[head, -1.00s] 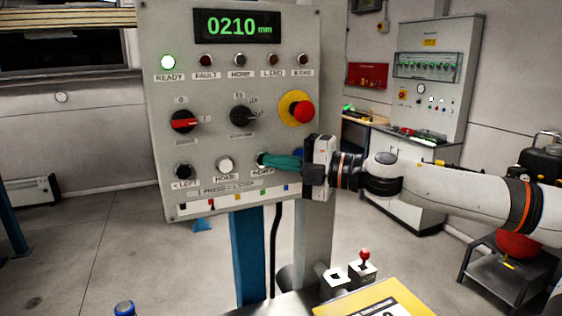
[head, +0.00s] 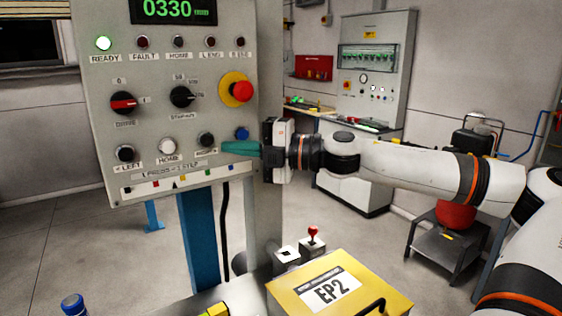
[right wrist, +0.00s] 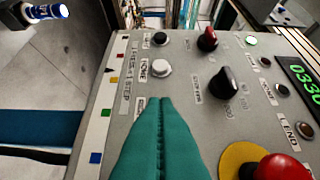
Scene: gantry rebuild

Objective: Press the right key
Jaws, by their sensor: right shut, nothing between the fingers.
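The right key (head: 207,139) is a dark round button in the lower row of the grey control panel (head: 150,76), right of the white HOME key (head: 168,146) and the black left key (head: 125,153). My right gripper (head: 224,147) has teal fingers, shut and empty. Their tips are just right of and below the right key, seemingly a little off the panel. In the right wrist view the fingers (right wrist: 160,102) cover the right key's spot, while the white HOME key (right wrist: 161,68) shows beyond. The display (head: 175,9) reads 0330 mm and the READY lamp is lit. My left gripper is out of view.
A red stop button (head: 242,91) on a yellow ring sits above the fingers, and a blue button (head: 242,133) is close to them. A yellow EP2 box (head: 380,290) and a red-knobbed lever (head: 313,233) stand below. The floor left of the panel is clear.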

